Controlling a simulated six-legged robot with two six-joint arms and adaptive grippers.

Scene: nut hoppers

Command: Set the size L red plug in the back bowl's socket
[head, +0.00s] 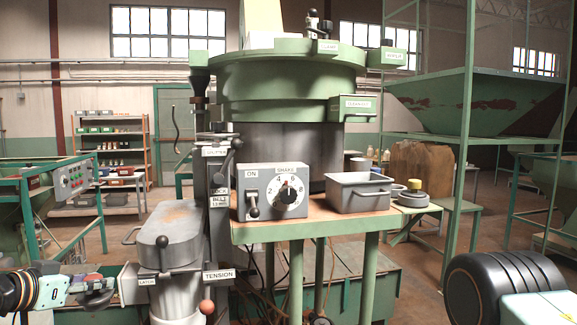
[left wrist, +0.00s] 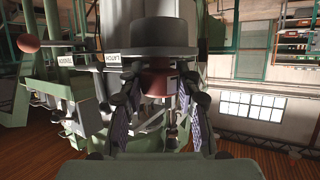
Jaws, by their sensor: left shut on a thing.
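My left gripper (head: 84,284) comes in from the lower left of the head view, left of the LATCH label. It is shut on a red-brown piece with a broad grey body, which I take for the red plug (left wrist: 155,82). In the left wrist view the red part sits between the two fingers, with the grey part beyond it. No size mark is legible. A large green bowl (head: 285,88) stands high on a dark drum in the middle, far from the plug. I cannot make out a socket on it. My right gripper is not in view.
A grey lidded housing (head: 170,232) with LATCH and TENSION labels stands just right of the gripper. A green hopper (head: 480,95) stands at right.

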